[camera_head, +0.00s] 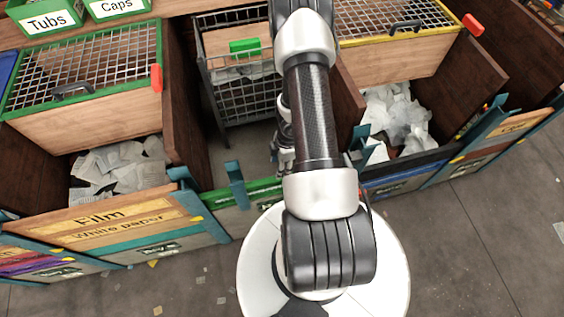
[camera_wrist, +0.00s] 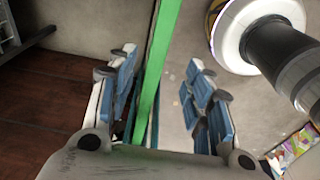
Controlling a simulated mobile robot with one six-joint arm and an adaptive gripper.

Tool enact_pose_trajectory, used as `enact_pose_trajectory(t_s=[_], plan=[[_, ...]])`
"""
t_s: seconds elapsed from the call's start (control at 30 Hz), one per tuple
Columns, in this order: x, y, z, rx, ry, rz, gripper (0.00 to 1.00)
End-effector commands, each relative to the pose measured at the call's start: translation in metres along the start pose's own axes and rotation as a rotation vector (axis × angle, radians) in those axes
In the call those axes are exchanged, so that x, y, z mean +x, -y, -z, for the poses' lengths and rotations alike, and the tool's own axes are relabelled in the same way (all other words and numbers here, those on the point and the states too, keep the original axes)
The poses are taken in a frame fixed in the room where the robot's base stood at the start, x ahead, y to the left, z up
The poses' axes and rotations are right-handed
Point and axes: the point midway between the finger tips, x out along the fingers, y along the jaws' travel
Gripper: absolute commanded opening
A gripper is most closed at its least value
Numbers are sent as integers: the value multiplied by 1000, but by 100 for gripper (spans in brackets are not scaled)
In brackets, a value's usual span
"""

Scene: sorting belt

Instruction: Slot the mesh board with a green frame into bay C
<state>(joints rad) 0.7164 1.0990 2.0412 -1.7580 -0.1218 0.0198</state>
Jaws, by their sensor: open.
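A mesh board with a green frame (camera_head: 85,66), a dark handle and a red tab lies over the wooden bin at the left in the head view. My gripper (camera_wrist: 160,62) is open in the wrist view, with one blue-padded finger on each side of a green strip (camera_wrist: 163,55). Gaps show between the strip and the pads. The strip appears to be the green top edge (camera_head: 262,188) of the middle front panel in the head view. Whether it belongs to a mesh board is unclear. In the head view my arm mostly hides my gripper. Bay labels are too small to read surely.
A dark wire cart (camera_head: 235,95) with a green tag stands behind the middle panel. A yellow-framed mesh (camera_head: 388,16) lies at the right. Teal posts (camera_head: 237,186) stick up along the front panels. A Film and White paper panel (camera_head: 110,222) is at the left. Front floor is mostly clear.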

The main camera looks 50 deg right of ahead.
Motion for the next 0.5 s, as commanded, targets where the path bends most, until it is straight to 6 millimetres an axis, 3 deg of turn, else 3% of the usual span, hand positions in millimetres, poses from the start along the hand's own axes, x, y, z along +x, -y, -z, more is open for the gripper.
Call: enact_pose_trajectory(t_s=[0.03,0.5], plan=[[15,0,-1,0,0,0,47],[88,0,-1,1,1,0,47]])
